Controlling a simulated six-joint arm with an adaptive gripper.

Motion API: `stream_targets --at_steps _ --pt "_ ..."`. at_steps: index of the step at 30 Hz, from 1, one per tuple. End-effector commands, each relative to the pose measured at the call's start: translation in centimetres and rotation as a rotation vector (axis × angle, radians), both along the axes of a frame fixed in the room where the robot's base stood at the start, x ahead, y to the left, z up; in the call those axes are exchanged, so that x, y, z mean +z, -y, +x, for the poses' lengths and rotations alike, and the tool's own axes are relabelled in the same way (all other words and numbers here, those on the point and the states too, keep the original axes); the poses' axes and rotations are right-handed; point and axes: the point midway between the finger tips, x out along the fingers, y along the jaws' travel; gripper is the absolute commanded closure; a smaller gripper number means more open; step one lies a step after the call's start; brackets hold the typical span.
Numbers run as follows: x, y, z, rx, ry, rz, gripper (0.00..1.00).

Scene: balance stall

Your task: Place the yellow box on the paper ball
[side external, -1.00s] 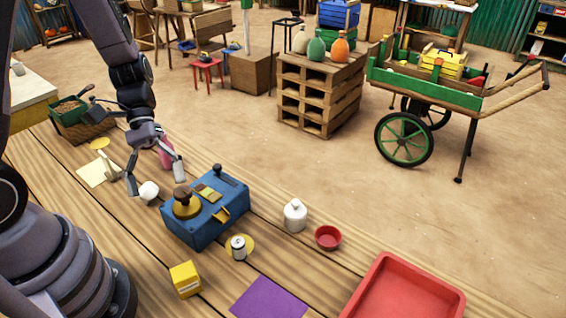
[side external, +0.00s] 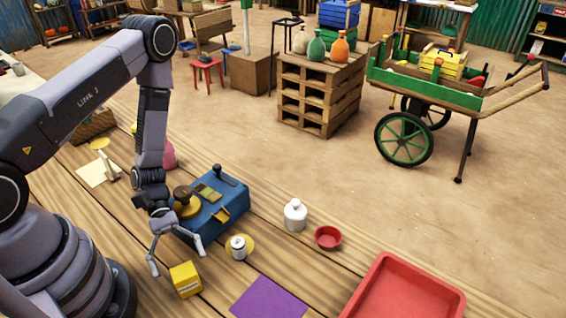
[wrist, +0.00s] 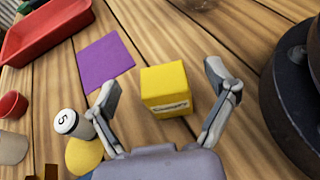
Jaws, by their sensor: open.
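The yellow box (side external: 186,280) stands upright on the wooden table near the front, left of the purple sheet. It also shows in the wrist view (wrist: 165,88), between and beyond my two fingertips. My gripper (side external: 179,259) is open and empty, just above and behind the box, with its fingers spread to either side. I cannot tell that either finger touches it. The white paper ball is hidden behind my arm in the side view now; an earlier frame shows it on the table left of the blue scale box.
The blue scale box (side external: 222,212) stands close behind my gripper. A white can (side external: 238,248) on a yellow disc is to the right. A purple sheet (side external: 268,300), white bottle (side external: 295,215), red bowl (side external: 328,237) and red tray (side external: 372,286) lie further right.

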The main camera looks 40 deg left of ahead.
Motion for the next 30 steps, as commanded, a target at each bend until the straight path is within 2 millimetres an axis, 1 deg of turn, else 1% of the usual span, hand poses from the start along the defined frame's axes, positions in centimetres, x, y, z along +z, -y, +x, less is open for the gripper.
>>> stream_targets --at_steps 1,2,3,6,9,16,30 --pt "-1.0 0.0 -0.1 0.0 -0.002 0.0 0.15" --pt "-1.6 0.0 -0.1 0.0 -0.002 0.0 0.15" --pt "-1.7 0.7 -0.4 -0.005 -0.005 -0.001 0.15" --pt "-2.2 1.9 -0.9 -0.004 -0.004 -0.003 0.15" --pt "-2.4 2.5 -1.1 -0.002 -0.001 0.0 0.15" --pt "-2.5 2.6 -1.1 0.0 0.0 0.0 0.15" --pt "-2.4 2.6 -1.1 0.0 0.001 0.0 0.77"
